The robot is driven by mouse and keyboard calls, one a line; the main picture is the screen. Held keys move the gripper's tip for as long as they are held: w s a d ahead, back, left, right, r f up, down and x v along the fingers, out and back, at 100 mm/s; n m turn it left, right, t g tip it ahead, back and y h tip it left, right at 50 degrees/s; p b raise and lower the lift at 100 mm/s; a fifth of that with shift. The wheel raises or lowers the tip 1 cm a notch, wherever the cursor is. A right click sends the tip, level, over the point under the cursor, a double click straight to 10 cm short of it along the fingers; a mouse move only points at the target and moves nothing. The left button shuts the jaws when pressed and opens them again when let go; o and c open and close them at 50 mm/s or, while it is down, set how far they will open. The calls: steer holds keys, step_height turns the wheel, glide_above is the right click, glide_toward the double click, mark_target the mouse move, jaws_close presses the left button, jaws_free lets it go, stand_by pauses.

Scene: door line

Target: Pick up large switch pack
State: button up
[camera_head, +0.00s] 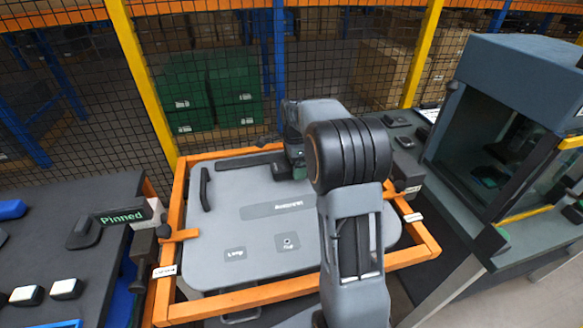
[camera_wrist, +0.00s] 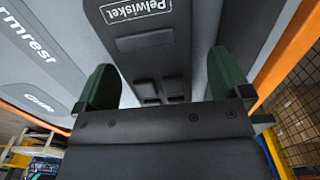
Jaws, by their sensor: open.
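A dark grey panel (camera_wrist: 155,62) with a "Pelwisket" label, an oblong button and several smaller buttons looks like the large switch pack. In the wrist view it lies between the two green fingers of my gripper (camera_wrist: 165,78), which are apart. I cannot tell whether either finger touches it. Its near end is hidden behind the gripper body. In the head view my gripper (camera_head: 294,158) is over the far edge of the grey door panel (camera_head: 222,218), and my arm hides much of that area.
An orange frame (camera_head: 262,295) surrounds the door panel. A black handle (camera_head: 205,188) stands at its left. A left bench (camera_head: 40,255) holds small parts and a "Pinned" sign (camera_head: 122,216). A dark cabinet (camera_head: 515,85) stands at the right. A mesh fence runs behind.

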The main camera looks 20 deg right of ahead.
steer(key=shift+f, duration=0.3)
steer(key=c, duration=1.2)
steer(key=shift+o, duration=0.2)
steer(key=shift+r, duration=0.45)
step_height(320, 180, up, 2)
steer(key=shift+r, duration=0.15)
steer(key=s+a+r+b, duration=0.1)
steer(key=s+a+r, duration=0.2)
steer(key=s+r, duration=0.7)
steer(key=s, duration=0.3)
steer(key=shift+s+b, duration=0.35)
steer(key=shift+f, duration=0.1)
